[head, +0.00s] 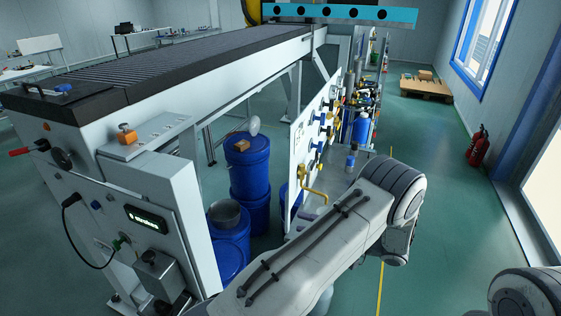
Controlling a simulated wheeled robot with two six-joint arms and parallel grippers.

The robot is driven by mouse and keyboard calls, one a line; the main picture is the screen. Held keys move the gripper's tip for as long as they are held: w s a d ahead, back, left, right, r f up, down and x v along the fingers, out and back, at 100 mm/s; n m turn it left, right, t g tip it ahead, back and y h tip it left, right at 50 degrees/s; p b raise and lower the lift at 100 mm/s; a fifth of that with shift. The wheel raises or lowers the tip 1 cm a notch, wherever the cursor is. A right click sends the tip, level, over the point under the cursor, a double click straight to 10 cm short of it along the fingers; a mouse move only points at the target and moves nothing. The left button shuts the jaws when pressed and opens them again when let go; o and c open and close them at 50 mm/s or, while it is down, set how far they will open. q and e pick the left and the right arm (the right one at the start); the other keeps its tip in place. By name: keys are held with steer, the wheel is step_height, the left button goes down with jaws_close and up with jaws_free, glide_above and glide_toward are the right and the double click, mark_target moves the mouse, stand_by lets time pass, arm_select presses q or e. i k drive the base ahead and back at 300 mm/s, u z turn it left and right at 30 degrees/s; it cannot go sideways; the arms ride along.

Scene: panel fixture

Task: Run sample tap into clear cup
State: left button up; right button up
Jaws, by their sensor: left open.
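A yellow bent pipe (313,193) stands out from the near end of the white valve panel (298,165). Several yellow and blue valve handles sit farther along the panel, and I cannot tell which fitting is the sample tap. No clear cup can be made out; the area below the yellow pipe is small and partly covered by my arm. My left arm (325,240) crosses the lower middle in front of the panel. My left gripper is open, with its fingers largely hidden behind the arm. Part of my right arm (527,292) shows at the bottom right, its gripper out of frame.
Blue drums (249,165) stand left of the panel under a long conveyor (175,70). A control cabinet (150,215) is at the left front. The floor at right is clear up to a red extinguisher (479,148).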

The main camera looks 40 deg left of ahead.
mark_target(313, 164)
steer(key=u, duration=0.05)
steer(key=i, duration=1)
